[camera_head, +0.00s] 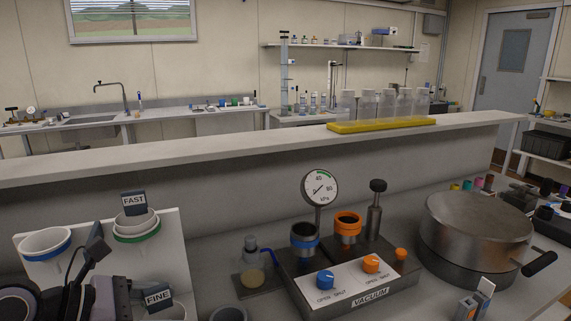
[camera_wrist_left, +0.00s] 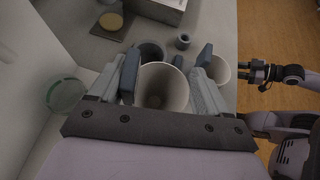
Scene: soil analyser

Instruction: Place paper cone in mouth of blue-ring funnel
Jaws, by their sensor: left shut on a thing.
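My left gripper (camera_wrist_left: 168,68) is shut on a white paper cone (camera_wrist_left: 176,88), which sits mouth up between its two fingers in the left wrist view. In the head view my left gripper is at the lower left by the white rack, and I cannot clearly make out the held cone there.
The white rack (camera_head: 172,250) has FAST and FINE tags. A large lidded pot (camera_head: 476,225) is right.

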